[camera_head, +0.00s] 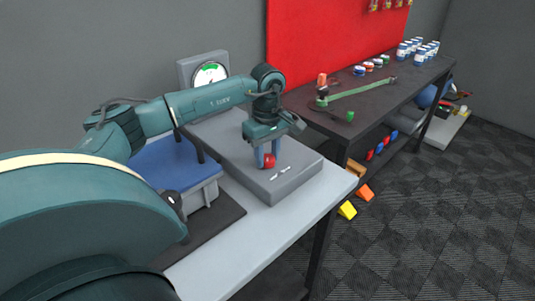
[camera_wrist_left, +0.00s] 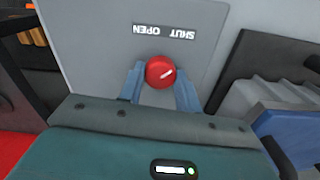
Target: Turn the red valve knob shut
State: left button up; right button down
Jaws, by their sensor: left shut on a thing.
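The red valve knob (camera_head: 269,160) sits on top of a grey box (camera_head: 287,185) on the light table. It is round with a white pointer line, and in the left wrist view the knob (camera_wrist_left: 160,72) lies between two blue fingers. My left gripper (camera_head: 266,158) reaches down from above and is shut on the knob. A dark label (camera_wrist_left: 163,31) reading "SHUT OPEN" shows upside down beyond the knob in the left wrist view. The white line slants up and to the right in that view. My right gripper is not in view.
A gauge (camera_head: 210,75) with a green band stands behind the arm. A blue-topped grey unit (camera_head: 168,165) is left of the box. A dark workbench (camera_head: 375,97) at the right carries a green bar, several cans and small items. Yellow and orange blocks (camera_head: 347,210) lie below it.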

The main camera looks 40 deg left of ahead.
aim_at(268, 157)
pick_arm(q)
jog(key=shift+r, duration=0.1)
jog(key=o, duration=1)
jog(key=shift+c, duration=0.2)
notch_tip(268, 157, up, 13)
dwell(0.5)
